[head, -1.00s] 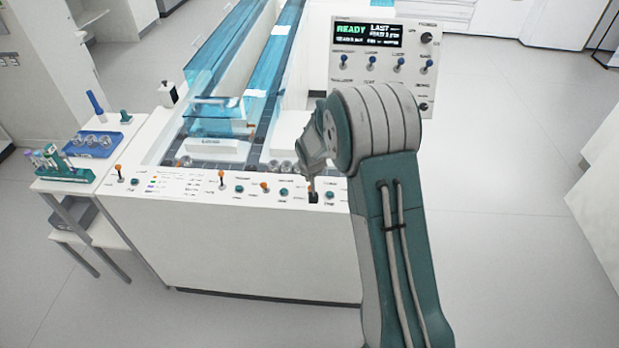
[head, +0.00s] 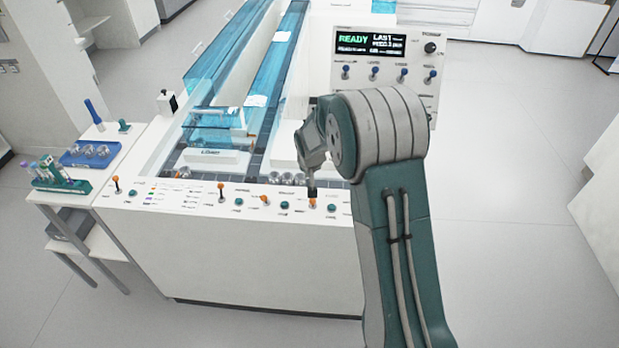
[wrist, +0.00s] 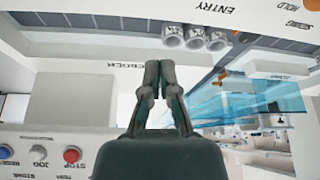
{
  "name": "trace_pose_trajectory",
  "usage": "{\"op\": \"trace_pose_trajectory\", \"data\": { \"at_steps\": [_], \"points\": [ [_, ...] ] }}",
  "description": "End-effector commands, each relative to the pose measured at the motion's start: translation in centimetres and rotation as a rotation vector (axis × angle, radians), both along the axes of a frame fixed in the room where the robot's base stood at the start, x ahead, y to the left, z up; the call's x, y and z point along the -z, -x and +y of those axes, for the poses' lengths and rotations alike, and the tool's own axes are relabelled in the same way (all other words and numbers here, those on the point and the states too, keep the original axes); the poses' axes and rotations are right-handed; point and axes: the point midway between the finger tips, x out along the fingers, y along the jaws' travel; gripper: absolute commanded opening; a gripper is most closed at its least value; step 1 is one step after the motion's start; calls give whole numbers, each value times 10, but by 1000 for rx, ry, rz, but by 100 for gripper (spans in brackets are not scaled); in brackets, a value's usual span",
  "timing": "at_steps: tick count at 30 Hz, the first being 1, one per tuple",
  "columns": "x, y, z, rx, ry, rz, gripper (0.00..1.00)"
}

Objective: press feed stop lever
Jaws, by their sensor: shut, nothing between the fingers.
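Several orange-tipped levers stand along the front control panel (head: 180,203): a far left lever (head: 116,184), a middle lever (head: 220,190), a tilted lever (head: 264,199) and a right lever (head: 312,203). The labels are too small in the head view to tell which is the feed stop lever. No lever shows at the fingertips there.
Teal knobs (head: 284,205) sit between the levers. A display box (head: 385,60) reading READY stands behind my arm. Blue clear covers (head: 215,115) run along the track. A side table with a blue tray (head: 90,155) is at left. The wrist view shows a red STOP button (wrist: 72,155).

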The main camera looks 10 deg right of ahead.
Motion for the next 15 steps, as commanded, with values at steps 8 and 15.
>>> {"op": "trace_pose_trajectory", "data": {
  "at_steps": [8,15],
  "points": [
    [-23,28,7,0,0,-1,0],
    [-47,59,15,-2,1,0,0]
  ]
}}
